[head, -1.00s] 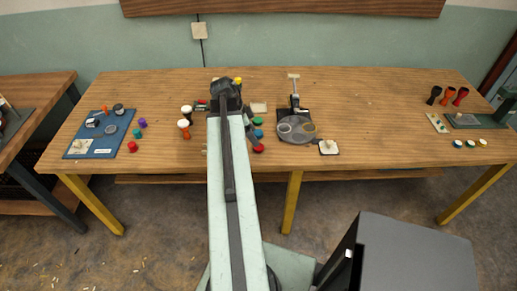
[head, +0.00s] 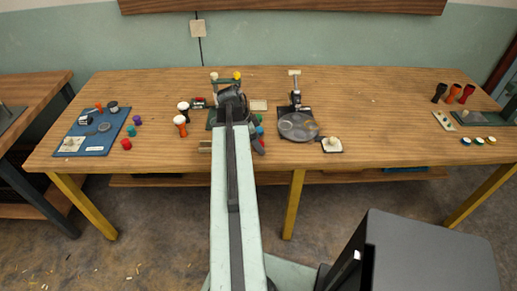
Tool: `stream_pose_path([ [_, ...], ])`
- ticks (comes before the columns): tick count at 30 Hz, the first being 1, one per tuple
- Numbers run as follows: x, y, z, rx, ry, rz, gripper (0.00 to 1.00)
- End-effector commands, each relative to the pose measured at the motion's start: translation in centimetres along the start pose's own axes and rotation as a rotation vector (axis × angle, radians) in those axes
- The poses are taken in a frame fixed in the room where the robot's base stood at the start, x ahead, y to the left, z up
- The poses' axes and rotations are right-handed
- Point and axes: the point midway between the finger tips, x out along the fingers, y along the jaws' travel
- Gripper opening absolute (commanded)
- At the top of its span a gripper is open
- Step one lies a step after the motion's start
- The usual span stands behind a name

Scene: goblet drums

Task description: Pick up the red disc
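A red disc (head: 262,143) lies near the front of the long wooden table, just right of my arm.
A round grey plate (head: 297,126) with a stand and a white square block (head: 332,145) are to the right. Small goblet drums (head: 181,124) stand left of my arm. The right-middle tabletop is clear.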

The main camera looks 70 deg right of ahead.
Motion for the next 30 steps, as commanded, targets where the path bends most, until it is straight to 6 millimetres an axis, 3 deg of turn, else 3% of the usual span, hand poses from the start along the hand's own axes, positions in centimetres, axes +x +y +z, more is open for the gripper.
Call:
stream_pose_path([
  [1,-0.1,0.0,0.0,0.000,0.000,0.000,0.58],
  [7,-0.1,0.0,0.0,0.000,0.000,0.000,0.02],
  [17,-0.6,0.0,-0.2,-0.001,0.000,0.000,0.02],
  [23,-3.5,0.0,-1.4,-0.001,0.000,0.000,0.02],
  [30,-8.3,0.0,-3.3,-0.001,0.000,0.000,0.02],
])
